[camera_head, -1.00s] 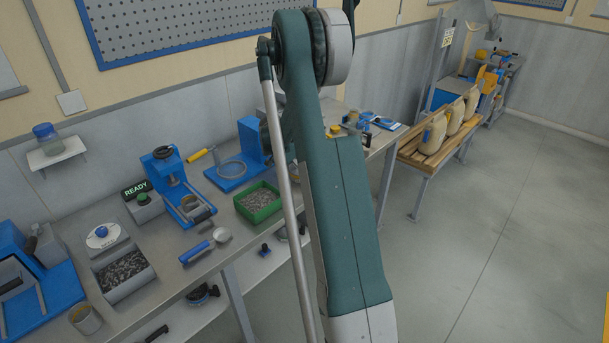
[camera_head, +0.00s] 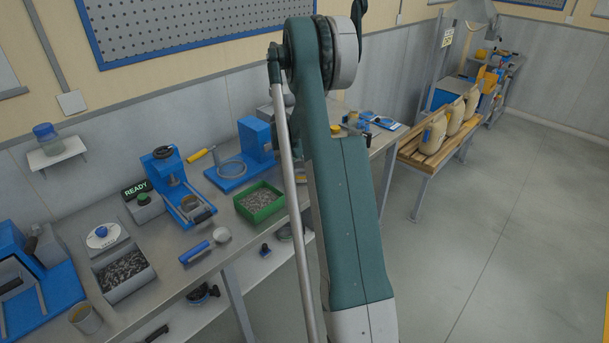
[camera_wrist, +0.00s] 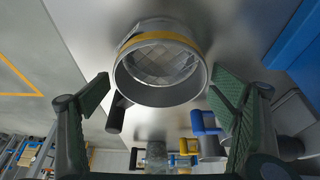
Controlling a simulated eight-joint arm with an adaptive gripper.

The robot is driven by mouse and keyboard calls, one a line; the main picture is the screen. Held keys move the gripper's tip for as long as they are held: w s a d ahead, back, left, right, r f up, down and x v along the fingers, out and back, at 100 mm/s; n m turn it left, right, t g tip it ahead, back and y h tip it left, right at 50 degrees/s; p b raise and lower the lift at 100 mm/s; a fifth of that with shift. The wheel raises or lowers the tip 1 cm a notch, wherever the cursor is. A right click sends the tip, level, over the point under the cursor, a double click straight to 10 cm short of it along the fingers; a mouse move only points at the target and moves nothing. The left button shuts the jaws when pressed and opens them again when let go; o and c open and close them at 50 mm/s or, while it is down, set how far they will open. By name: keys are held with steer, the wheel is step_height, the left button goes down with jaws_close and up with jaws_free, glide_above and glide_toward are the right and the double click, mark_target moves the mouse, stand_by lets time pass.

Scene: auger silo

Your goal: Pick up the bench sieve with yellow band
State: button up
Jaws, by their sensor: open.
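The bench sieve with the yellow band (camera_wrist: 160,68) shows in the wrist view at the upper middle. It is a round metal ring with a mesh inside, a yellow stripe around it and a dark handle sticking out at its lower left. It stands on a grey metal surface. My gripper (camera_wrist: 165,92) is open, with one green finger on each side of the picture. The sieve appears between and beyond the fingertips, with gaps on both sides. In the head view my arm hides both the gripper and the sieve.
A blue object (camera_wrist: 300,42) stands close on the right in the wrist view. Blue and yellow items (camera_wrist: 190,148) lie below the sieve there. In the head view the bench carries a green tray of grey bits (camera_head: 261,216) and a blue stand (camera_head: 190,205).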

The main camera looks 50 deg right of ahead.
steer(key=shift+d+f, duration=0.1)
steer(key=shift+f, duration=0.3)
steer(key=c, duration=1.1)
steer(key=shift+r, duration=5)
